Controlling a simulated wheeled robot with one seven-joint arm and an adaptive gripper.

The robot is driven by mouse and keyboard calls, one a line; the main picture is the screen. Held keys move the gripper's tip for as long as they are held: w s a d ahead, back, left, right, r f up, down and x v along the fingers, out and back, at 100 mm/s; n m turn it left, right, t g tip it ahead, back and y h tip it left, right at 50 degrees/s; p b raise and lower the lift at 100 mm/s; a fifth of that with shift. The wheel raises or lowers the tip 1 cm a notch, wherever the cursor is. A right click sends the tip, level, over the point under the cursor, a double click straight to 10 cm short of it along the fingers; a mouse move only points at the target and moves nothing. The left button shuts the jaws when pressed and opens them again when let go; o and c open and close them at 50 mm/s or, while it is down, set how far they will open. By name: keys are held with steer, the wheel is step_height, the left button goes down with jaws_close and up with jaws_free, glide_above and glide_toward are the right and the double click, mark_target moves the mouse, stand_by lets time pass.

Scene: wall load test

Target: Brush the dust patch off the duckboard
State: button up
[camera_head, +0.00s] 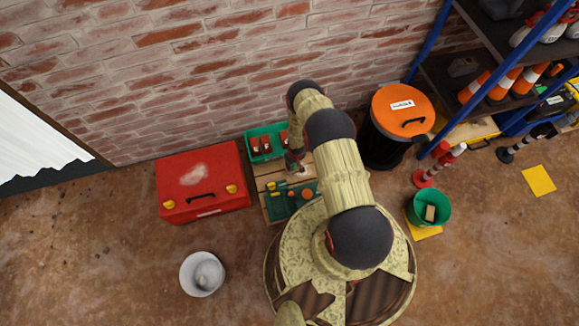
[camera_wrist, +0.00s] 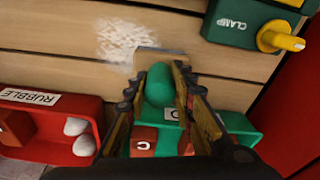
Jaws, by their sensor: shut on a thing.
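The duckboard (camera_wrist: 55,40) is made of pale wooden slats and shows partly behind my arm in the head view (camera_head: 265,170). A whitish, speckled dust patch (camera_wrist: 125,40) lies on its slats. My gripper (camera_wrist: 160,72) is shut on a brush (camera_wrist: 159,85) with a rounded green body and a tan front edge. The brush's front edge is close beside the dust patch; I cannot tell whether it touches the slats. In the head view my gripper (camera_head: 294,160) is over the duckboard, partly hidden by my arm.
A red tray marked RUBBLE (camera_wrist: 85,158), a green clamp holder (camera_wrist: 225,30) and a green tray (camera_head: 255,133) with red items edge the work area. A red toolbox (camera_head: 215,165) stands left, a black bin with an orange lid (camera_head: 402,110) right. A white bucket (camera_head: 190,280) stands on open floor.

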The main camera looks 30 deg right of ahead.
steer(key=shift+s+d+f, duration=0.1)
steer(key=shift+s+d, duration=0.2)
steer(key=shift+d, duration=0.6)
steer(key=shift+s+d+f, duration=0.1)
steer(key=shift+s+d, duration=0.15)
steer(key=shift+d, duration=0.65)
steer(key=shift+s+d, duration=0.2)
steer(key=shift+d, duration=0.7)
steer(key=shift+s+d, duration=0.2)
steer(key=shift+d, duration=0.65)
steer(key=shift+s+d, duration=0.2)
steer(key=shift+d, duration=0.7)
steer(key=shift+s+d, duration=0.1)
steer(key=shift+s, duration=0.05)
steer(key=s+p, duration=0.1)
steer(key=p, duration=0.1)
steer(key=s+p, duration=0.1)
steer(key=p, duration=0.1)
steer(key=shift+s+a+r, duration=0.1)
steer(key=shift+s+a, duration=0.1)
steer(key=shift+a, duration=0.1)
steer(key=shift+w, duration=0.1)
